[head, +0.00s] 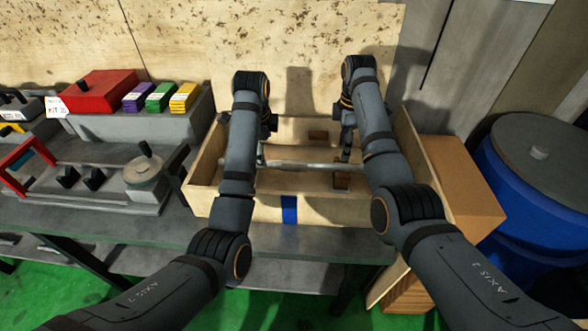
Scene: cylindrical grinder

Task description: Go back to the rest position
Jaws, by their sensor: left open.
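My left gripper (261,155) hangs at the left part of an open wooden box (250,208). It is open and mostly hidden behind my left arm. My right gripper (346,153) points down into the right part of the same box; I cannot tell whether it is open or shut. A grey metal shaft (305,165) lies level across the box between the two grippers. Its ends are near the fingertips, and I cannot tell whether they touch it. A small wooden block (341,183) shows beneath its right end.
The box stands on a grey bench (300,240) and has a blue stripe (289,209) on its front. At left are a grinding machine (100,180), a red case (98,91) and coloured boxes (159,96). A cardboard box (465,185) and a blue drum (525,205) are at right.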

